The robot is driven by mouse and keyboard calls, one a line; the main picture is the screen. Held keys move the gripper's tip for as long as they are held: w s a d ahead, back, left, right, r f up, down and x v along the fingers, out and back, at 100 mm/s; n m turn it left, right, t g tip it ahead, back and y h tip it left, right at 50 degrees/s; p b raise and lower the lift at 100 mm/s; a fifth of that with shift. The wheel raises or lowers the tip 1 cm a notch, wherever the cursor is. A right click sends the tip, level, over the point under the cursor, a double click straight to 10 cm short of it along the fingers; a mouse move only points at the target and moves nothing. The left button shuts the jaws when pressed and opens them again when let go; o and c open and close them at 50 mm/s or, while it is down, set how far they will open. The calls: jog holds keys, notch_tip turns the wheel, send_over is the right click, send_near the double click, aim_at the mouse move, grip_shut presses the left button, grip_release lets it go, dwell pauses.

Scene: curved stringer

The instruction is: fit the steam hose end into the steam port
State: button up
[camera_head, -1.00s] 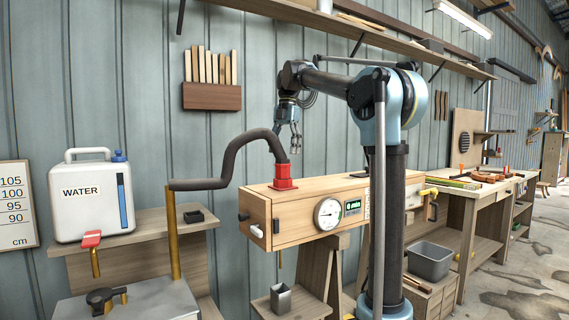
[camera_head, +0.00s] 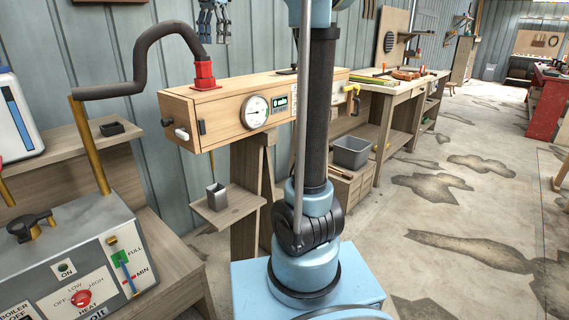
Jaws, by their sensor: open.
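The steam hose (camera_head: 140,62) is a thick dark tube. It rises from a brass pipe (camera_head: 90,146) on the boiler, bends up and arches over to the right. Its end meets the red steam port (camera_head: 204,76) on top of the wooden steam box (camera_head: 222,98); from here the end looks to be in or on the red fitting, but how deep I cannot tell. My gripper (camera_head: 213,28) is at the top edge, partly cut off, just right of and above the port. It is open, points down and is apart from the hose.
The boiler (camera_head: 70,255) with knobs and labels stands at lower left. A white water jug (camera_head: 18,120) is cut off at the left edge. A small metal cup (camera_head: 217,196) sits on a low shelf. A grey bin (camera_head: 351,152) and workbench (camera_head: 400,92) are behind my column.

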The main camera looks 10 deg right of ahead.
jog(key=s+d+f+m+t, duration=0.1)
jog(key=s+d+f+m, duration=0.4)
jog(key=f, duration=1)
jog(key=s+d+f+m+t, duration=0.1)
jog(key=s+d+f+m, duration=0.5)
jog(key=s+f+m, duration=0.6)
jog(key=s+d+f+m, duration=0.6)
jog(key=s+f+m, duration=0.2)
jog(key=s+f, duration=0.5)
notch_tip(320, 180, down, 5)
jog(key=shift+d+r+m+t+h, duration=0.2)
jog(key=shift+d+m+t+h, duration=0.1)
jog(key=shift+t+h, duration=0.1)
jog(key=shift+s, duration=0.1)
jog(key=shift+w+a+f, duration=0.1)
jog(key=shift+w+f, duration=0.1)
jog(key=shift+w, duration=0.2)
jog(key=shift+c, duration=0.3)
